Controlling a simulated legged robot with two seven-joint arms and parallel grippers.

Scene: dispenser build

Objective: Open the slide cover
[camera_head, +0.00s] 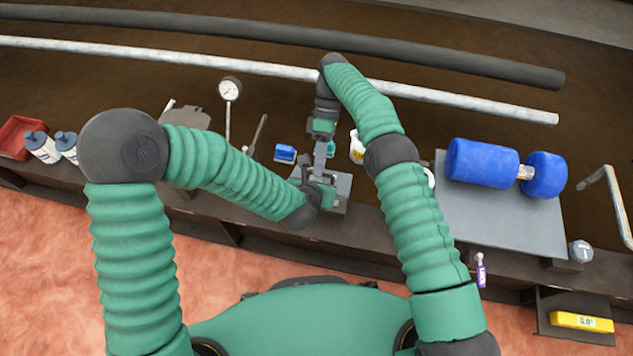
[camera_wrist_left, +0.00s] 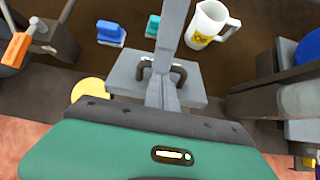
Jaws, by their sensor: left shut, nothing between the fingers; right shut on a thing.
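The grey dispenser box (camera_head: 338,186) sits on the bench in the middle; it also shows in the left wrist view (camera_wrist_left: 195,98). A dark U-shaped handle (camera_wrist_left: 179,78) is on its top. My right gripper (camera_head: 319,170) comes in from behind, its long grey fingers shut on the handle; they also show in the left wrist view (camera_wrist_left: 168,58). My left gripper (camera_head: 320,190) is shut and empty at the near side of the box, its short grey fingers (camera_wrist_left: 161,88) close to the handle. The grippers hide part of the box top, so the cover's position is unclear.
A gauge (camera_head: 230,89) stands to the left. A blue dumbbell (camera_head: 482,162) lies on a grey plate (camera_head: 500,215) to the right. A pale pipe (camera_head: 250,71) runs along the back.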

